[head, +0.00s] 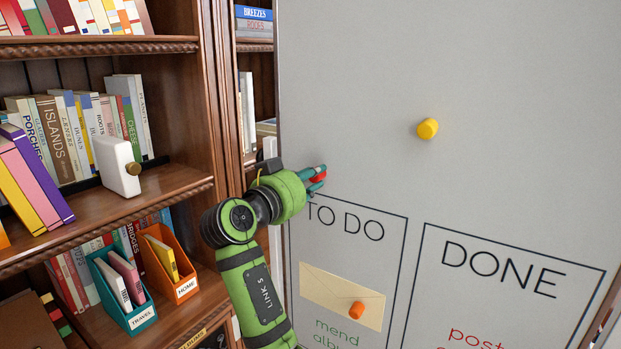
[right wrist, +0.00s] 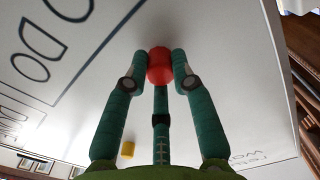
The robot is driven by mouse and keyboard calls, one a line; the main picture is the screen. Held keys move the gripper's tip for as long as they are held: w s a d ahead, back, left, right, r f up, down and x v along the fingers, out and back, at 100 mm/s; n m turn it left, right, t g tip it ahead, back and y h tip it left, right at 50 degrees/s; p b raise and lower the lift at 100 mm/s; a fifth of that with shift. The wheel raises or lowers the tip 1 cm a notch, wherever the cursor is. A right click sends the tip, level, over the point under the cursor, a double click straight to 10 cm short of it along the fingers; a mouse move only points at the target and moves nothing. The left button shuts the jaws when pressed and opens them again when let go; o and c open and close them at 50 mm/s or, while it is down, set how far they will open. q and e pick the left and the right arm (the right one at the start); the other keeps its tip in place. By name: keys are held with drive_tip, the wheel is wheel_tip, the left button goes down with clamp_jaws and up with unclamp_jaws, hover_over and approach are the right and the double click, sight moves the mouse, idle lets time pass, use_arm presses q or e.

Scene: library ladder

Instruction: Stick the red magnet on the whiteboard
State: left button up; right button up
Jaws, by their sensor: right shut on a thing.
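The red magnet (right wrist: 161,66) is between the fingertips of my right gripper (right wrist: 160,75), which is shut on it. In the head view the right gripper (head: 318,177) is at the left part of the whiteboard (head: 370,60), just above the "TO DO" box, and a bit of red (head: 318,178) shows between its fingers. The magnet looks close to the board's surface; I cannot tell whether it touches. My left gripper is not in view.
A yellow magnet (head: 427,128) is on the upper board. An orange magnet (head: 357,310) is on an envelope (head: 330,290) in the "TO DO" box. A bookshelf (head: 150,200) with books and bins stands at left. Bare board lies around the yellow magnet.

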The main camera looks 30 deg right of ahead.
idle(0.4)
drive_tip(key=o, duration=1)
drive_tip(key=shift+a, duration=0.15)
